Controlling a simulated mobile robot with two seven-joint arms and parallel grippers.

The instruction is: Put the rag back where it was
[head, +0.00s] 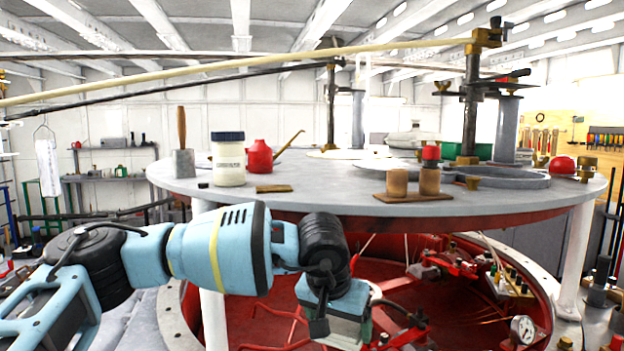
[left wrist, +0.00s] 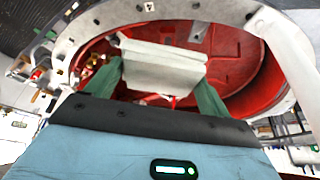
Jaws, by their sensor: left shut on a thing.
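My left gripper (left wrist: 159,74) shows in the left wrist view with its two green fingers on either side of an off-white rag (left wrist: 165,66). It is shut on the rag, which spans between the fingers over the red round well. In the head view the left hand (head: 338,308) points down at the lower middle, in front of the round table and below its top. A white cloth-like sheet (head: 48,167) hangs from a hook at the far left. My right gripper is not in view.
The grey round table (head: 340,190) carries a white jar (head: 228,160), a red container (head: 260,157), a brush-like tool (head: 182,150) and wooden cups on a board (head: 412,198). Below it is the red well (head: 270,325) with pipes and a gauge (head: 522,328). White posts (head: 575,260) support the table.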

